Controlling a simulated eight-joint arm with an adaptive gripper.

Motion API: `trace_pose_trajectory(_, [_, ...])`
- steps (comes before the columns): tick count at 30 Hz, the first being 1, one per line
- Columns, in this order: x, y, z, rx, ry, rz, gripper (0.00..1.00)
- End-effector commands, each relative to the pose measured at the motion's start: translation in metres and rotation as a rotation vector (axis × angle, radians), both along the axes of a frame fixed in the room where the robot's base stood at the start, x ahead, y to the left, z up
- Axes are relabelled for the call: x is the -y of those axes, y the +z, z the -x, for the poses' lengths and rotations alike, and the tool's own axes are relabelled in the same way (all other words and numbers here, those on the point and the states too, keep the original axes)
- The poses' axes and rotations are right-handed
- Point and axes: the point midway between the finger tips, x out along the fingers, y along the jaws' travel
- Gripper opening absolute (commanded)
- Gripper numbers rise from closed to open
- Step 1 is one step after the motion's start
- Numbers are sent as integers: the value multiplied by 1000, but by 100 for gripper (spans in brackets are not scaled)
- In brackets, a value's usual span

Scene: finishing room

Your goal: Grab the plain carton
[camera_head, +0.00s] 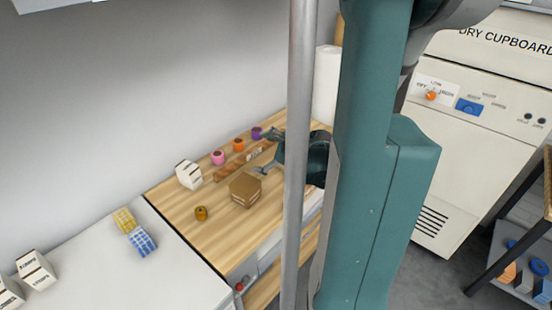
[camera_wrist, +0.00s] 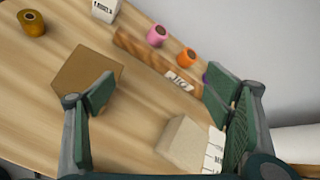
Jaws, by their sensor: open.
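A brown carton (camera_head: 244,189) with a plain top sits on the wooden bench top; a pale band shows on its side in the head view. In the wrist view this carton (camera_wrist: 82,70) lies beside the left finger, which covers part of it. My gripper (camera_head: 267,153) is open above the bench, just beyond the carton in the head view. In the wrist view my gripper (camera_wrist: 162,103) has nothing held between its fingers. A tan box (camera_wrist: 182,143) with a white lettered face shows near the right finger; I cannot make it out in the head view.
A white lettered box (camera_head: 189,175), a golden spool (camera_head: 201,213), a long brown bar (camera_head: 238,164) and pink (camera_head: 218,158), orange (camera_head: 238,145) and purple (camera_head: 257,133) spools surround the carton. A paper roll (camera_head: 326,85) stands behind.

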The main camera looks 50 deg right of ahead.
Motion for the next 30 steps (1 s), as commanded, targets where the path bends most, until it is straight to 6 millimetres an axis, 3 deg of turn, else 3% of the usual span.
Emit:
trace_pose_trajectory(6, [53, -30, 19, 70, -157, -162, 78])
trace_pose_trajectory(16, [122, -70, 59, 189, -366, -398, 78])
trace_pose_trajectory(22, [144, -83, 76, 237, -435, -485, 78])
trace_pose_trajectory(30, [151, -87, 83, 257, -460, -519, 78])
